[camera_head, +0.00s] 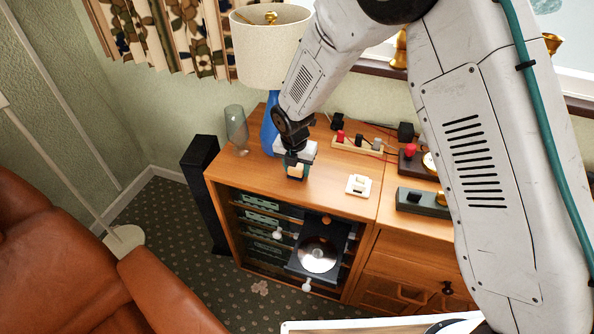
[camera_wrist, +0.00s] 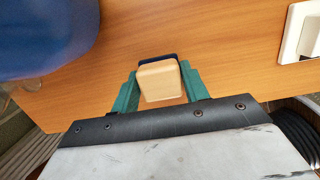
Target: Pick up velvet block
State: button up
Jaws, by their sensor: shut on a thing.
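A small block (camera_wrist: 158,80) with a pale beige face and a dark blue far edge sits between the two green fingers of my gripper (camera_wrist: 160,90) in the wrist view. It is the likely velvet block, though its texture is not clear. The fingers touch it on both sides. In the head view, my gripper (camera_head: 297,166) is over the wooden cabinet top (camera_head: 325,185), in front of the blue lamp base, and the block's beige face (camera_head: 295,171) shows at the fingertips. I cannot tell whether the block touches the cabinet top.
A blue lamp (camera_head: 268,135) and a glass vase (camera_head: 236,130) stand left of my gripper. A white switch plate (camera_head: 358,186) lies to the right. Behind it is a wooden strip (camera_head: 357,145) with plugs. An open disc tray (camera_head: 318,255) juts out below.

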jog(key=shift+r, duration=0.75)
notch_tip(320, 180, up, 2)
jog(key=shift+r, duration=0.2)
jog(key=s+r, duration=0.1)
jog(key=s, duration=1.5)
jog(key=shift+d, duration=0.35)
jog(key=shift+o, duration=1)
jog(key=shift+c, duration=0.4)
